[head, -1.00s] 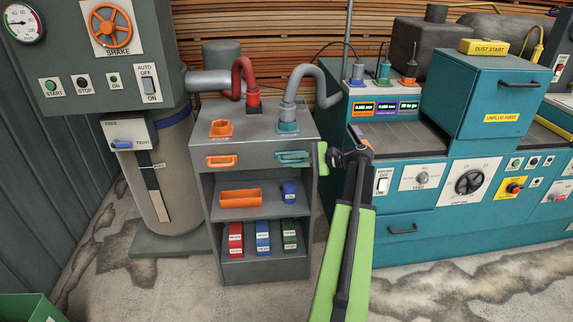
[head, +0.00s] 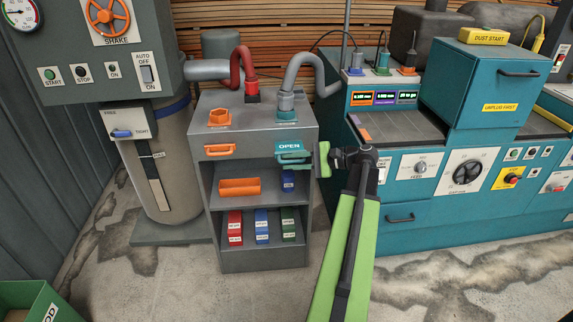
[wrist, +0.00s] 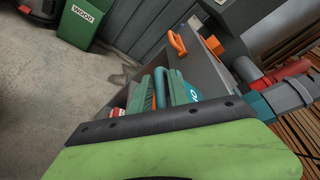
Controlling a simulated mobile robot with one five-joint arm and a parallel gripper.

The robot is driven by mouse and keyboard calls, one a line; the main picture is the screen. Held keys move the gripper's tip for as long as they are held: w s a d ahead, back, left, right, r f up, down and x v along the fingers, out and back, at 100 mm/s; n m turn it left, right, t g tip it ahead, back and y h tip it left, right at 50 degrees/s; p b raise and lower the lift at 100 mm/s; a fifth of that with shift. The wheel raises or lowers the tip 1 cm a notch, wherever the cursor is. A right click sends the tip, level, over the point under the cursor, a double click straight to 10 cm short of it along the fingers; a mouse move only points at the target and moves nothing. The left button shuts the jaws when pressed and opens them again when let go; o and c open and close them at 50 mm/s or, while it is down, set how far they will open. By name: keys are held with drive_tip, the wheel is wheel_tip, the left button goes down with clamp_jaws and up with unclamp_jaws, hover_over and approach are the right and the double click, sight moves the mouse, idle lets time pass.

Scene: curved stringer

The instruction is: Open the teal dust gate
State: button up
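The teal dust gate (head: 289,146) is at the upper right of the grey cabinet, under the grey hose. It stands slid out from the front, and the word OPEN shows on its top plate. My gripper (head: 293,160) is at the gate's handle, reaching in from the right. In the wrist view the blue-teal handle bar (wrist: 160,88) lies between my green fingers, which appear shut on it. The gate's lettered plate (wrist: 195,92) is partly hidden behind a finger there.
An orange gate handle (head: 221,150) is to the left on the same cabinet (head: 240,262). Shelves below hold an orange tray (head: 239,187) and several coloured boxes. A teal machine (head: 400,225) stands at right. A green bin (head: 35,300) is front left; floor between is clear.

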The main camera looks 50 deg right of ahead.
drive_tip(key=p+v, duration=0.3)
drive_tip(key=v, duration=1.4)
drive_tip(key=shift+s+p, duration=0.2)
drive_tip(key=shift+p, duration=0.2)
